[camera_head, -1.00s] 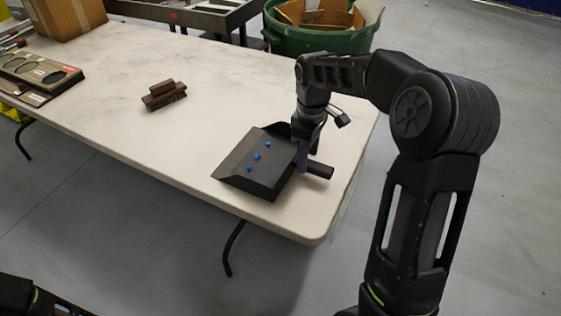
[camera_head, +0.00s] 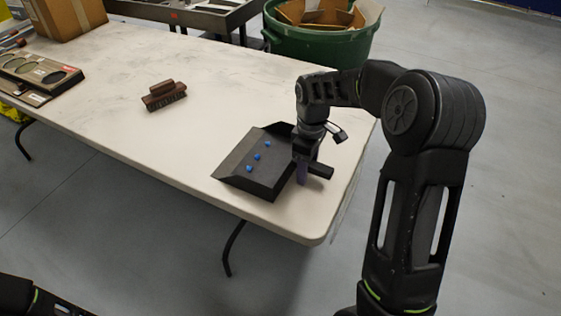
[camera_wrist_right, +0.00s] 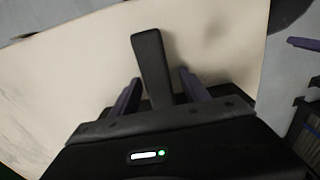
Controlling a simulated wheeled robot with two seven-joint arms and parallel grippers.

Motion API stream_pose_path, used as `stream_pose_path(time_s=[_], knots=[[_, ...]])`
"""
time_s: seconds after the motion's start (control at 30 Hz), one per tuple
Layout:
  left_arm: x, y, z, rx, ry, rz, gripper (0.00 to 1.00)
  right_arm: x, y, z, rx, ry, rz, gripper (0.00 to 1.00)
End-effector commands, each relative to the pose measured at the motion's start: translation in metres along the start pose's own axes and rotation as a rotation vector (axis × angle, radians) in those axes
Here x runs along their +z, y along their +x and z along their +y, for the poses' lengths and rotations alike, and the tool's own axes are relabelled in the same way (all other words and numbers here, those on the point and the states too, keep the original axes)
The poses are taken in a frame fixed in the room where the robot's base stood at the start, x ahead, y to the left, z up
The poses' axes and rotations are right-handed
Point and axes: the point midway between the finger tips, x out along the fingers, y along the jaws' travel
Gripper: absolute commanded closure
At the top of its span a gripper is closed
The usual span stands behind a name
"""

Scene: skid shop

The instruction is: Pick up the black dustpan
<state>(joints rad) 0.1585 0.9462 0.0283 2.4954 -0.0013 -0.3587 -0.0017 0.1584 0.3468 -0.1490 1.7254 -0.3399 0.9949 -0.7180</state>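The black dustpan (camera_head: 248,170) lies on the near right corner of the white table, its handle pointing right. Three small blue pieces lie in its pan. My right gripper (camera_head: 303,176) points down at the handle, close beside the pan. In the right wrist view the dark handle (camera_wrist_right: 151,62) stands between the purple fingers of my right gripper (camera_wrist_right: 159,78). The fingers are apart, with a gap showing on each side of the handle. Part of my left arm shows at the bottom left of the head view; its gripper is out of view.
The white table (camera_head: 215,95) has a brown brush (camera_head: 163,95) further back. Flat packages (camera_head: 38,74) and a cardboard box (camera_head: 68,16) are at the far left. A green bin (camera_head: 318,40) stands behind the table.

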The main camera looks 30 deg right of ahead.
Motion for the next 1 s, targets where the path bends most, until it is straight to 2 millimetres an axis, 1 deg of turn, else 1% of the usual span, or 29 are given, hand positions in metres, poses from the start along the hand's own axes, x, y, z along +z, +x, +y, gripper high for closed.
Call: stream_pose_path(time_s=[0.03, 0.07, 0.63, 1.0], knots=[[0.0000, 0.0000, 0.0000, 0.000, 0.000, 0.000, 0.53, 0.0000, -0.0001, 0.0000, 0.000, 0.000, 0.000, 0.51], [0.0000, 0.0000, 0.0000, 0.000, 0.000, 0.000, 0.53, 0.0000, -0.0001, 0.0000, 0.000, 0.000, 0.000, 0.54], [0.0000, 0.0000, 0.0000, 0.000, 0.000, 0.000, 0.53, 0.0000, -0.0001, -0.0001, 0.000, 0.000, 0.000, 1.00], [0.0000, -0.0001, 0.0000, 0.000, 0.000, 0.000, 0.53, -0.0004, -0.0006, 0.0001, 0.001, 0.000, 0.001, 1.00]])
